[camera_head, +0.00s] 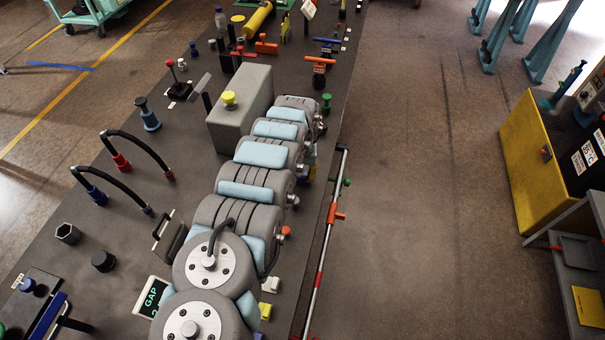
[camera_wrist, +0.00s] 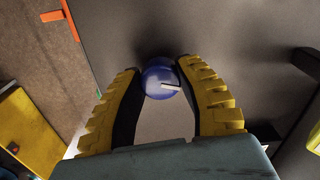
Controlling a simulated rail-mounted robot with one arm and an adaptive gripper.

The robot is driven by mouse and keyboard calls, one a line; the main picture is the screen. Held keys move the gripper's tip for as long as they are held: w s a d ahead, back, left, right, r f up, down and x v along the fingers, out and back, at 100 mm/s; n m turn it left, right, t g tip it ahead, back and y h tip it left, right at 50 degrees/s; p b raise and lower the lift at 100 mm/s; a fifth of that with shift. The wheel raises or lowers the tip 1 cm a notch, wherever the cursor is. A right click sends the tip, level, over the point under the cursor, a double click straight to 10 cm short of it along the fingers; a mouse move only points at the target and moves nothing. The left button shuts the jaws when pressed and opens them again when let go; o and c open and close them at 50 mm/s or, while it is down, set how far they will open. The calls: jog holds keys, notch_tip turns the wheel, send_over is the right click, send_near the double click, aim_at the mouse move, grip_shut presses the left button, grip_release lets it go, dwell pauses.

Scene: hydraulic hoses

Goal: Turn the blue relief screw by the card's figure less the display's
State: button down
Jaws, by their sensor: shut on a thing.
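In the wrist view, the blue relief screw (camera_wrist: 158,74) is a round, glossy blue head with a pale mark pointing right. My gripper (camera_wrist: 162,82) has its two yellow-and-black fingers closed on either side of the screw. My own arm hides the gripper and the screw in the head view. A display (camera_head: 152,297) at the lower left in the head view reads "GAP" in green; my arm cuts off its figure. A small white card (camera_head: 308,9) stands at the far end of the bench, too small to read.
The dark bench (camera_head: 125,225) carries two black hoses (camera_head: 143,150) on the left and a grey box (camera_head: 241,108) with a yellow knob beside my arm. A rail with an orange clamp (camera_head: 337,213) runs along the right edge. Open floor lies further right.

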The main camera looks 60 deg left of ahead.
aim_at(302, 174)
jog(key=shift+m, duration=0.4)
jog(key=shift+m+p, duration=0.55)
jog(key=shift+m, duration=1.85)
jog(key=c, duration=0.6)
grip_release()
jog(key=shift+r, duration=0.1)
notch_tip(302, 174, up, 12)
